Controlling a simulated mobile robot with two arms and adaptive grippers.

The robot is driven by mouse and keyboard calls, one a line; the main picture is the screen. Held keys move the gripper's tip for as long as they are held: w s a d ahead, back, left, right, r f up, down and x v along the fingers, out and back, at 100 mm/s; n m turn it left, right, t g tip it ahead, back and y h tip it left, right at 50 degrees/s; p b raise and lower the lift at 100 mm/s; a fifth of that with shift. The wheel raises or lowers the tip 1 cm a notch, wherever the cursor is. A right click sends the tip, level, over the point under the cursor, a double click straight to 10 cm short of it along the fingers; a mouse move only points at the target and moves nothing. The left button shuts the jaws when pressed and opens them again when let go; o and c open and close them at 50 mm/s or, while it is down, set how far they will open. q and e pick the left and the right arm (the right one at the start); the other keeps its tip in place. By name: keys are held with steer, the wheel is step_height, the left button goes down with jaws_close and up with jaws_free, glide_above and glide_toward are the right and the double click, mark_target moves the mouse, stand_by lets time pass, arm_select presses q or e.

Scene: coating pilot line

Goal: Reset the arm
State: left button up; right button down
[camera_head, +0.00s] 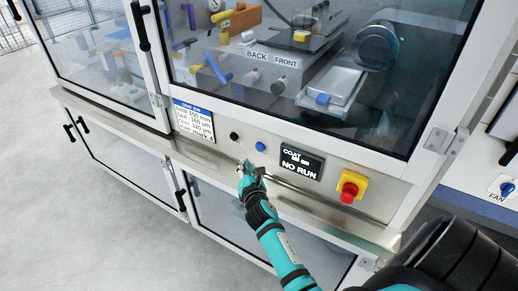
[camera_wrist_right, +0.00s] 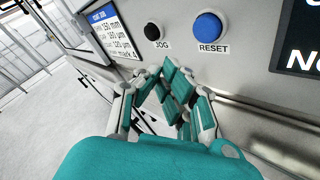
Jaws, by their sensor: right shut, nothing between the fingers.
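My right gripper (camera_head: 246,166) is in front of the cabinet's metal control panel, just below the black and blue buttons. In the right wrist view its teal fingers (camera_wrist_right: 178,88) are closed together with nothing between them. The blue button (camera_wrist_right: 208,27), labelled RESET, is above and right of the fingers. It also shows in the head view (camera_head: 260,146). The black button (camera_wrist_right: 152,31), labelled JOG, is above and left of the fingertips. The fingers appear apart from both buttons. My left gripper is in neither view.
A dark display (camera_head: 301,163) reads NO RUN. A red emergency stop (camera_head: 349,193) on a yellow box is to its right. A job card (camera_head: 194,121) is at the left. Behind the glass (camera_head: 290,100) is coating equipment. A door handle (camera_head: 140,25) sticks out. Open floor (camera_head: 60,200) lies left.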

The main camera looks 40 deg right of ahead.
stand_by(0.7)
steer(key=s+a+f+m+g+y+b, duration=0.15)
steer(key=s+a+f+m, duration=0.35)
steer(key=f, duration=0.7)
steer(key=s+a+f+m+g+y, duration=0.25)
steer(key=s+f, duration=0.45)
steer(key=f, duration=0.4)
steer(key=s+a+f+m+g+y+b, duration=0.1)
steer(key=s+a+f+m+g, duration=0.2)
steer(key=s+f, duration=0.65)
steer(key=s+f+m+g, duration=0.2)
steer(key=s+f, duration=0.4)
steer(key=s, duration=0.4)
steer(key=s+a+f+m+g, duration=0.1)
steer(key=s+f+m, duration=0.4)
steer(key=s, duration=0.5)
steer(key=s+f+m+g+y+b, duration=0.1)
steer(key=s+f+m+g, duration=0.3)
steer(key=s, duration=0.6)
step_height(320, 180, down, 3)
steer(key=shift+a+r, duration=0.2)
steer(key=shift+a, duration=0.15)
steer(key=shift+s, duration=0.1)
